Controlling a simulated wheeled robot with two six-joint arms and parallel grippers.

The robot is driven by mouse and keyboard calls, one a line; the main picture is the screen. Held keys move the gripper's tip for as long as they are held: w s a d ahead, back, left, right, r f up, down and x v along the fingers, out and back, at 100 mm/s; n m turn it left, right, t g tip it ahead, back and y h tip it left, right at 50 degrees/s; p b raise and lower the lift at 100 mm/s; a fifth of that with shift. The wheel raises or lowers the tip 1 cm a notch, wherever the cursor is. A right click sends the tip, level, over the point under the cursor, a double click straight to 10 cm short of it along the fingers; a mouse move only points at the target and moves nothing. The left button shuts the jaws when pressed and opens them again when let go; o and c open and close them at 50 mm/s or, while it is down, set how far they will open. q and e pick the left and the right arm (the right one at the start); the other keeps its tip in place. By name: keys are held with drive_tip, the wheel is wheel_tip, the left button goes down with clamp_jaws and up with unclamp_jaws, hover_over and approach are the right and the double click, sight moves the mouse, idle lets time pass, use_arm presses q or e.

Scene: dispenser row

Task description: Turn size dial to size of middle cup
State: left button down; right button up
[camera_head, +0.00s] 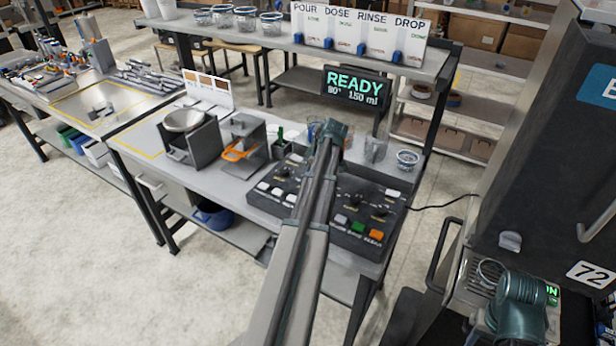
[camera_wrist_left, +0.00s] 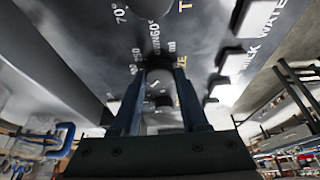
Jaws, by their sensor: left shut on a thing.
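A black control panel (camera_head: 262,190) with dials and buttons lies on the bench. My left arm reaches across it and hides its middle. In the left wrist view my left gripper (camera_wrist_left: 158,78) is shut on a dark dial (camera_wrist_left: 160,63) with small numbers and "ml" printed beside it. Its pointer cannot be made out. Behind the panel stand a clear cup (camera_head: 315,131), partly hidden by my arm, a taller clear cup (camera_head: 376,150) and a small low cup (camera_head: 407,160). My right gripper's fingers are not visible.
A metal bowl on a grey stand (camera_head: 188,143) and an orange-fitted stand (camera_head: 242,143) are left of the panel. A raised shelf behind carries several jars and a sign board (camera_head: 357,32). A large dark machine (camera_head: 530,150) stands at right.

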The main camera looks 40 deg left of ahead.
use_arm(q)
drive_tip(key=shift+c, duration=2.1)
unclamp_jaws()
drive_tip(key=shift+r, duration=0.1)
drive_tip(key=p+v, duration=1.2)
drive_tip(key=v, duration=0.1)
drive_tip(key=shift+d+r+p, duration=0.15)
drive_tip(key=shift+r+p, duration=0.15)
drive_tip(key=shift+p, duration=0.1)
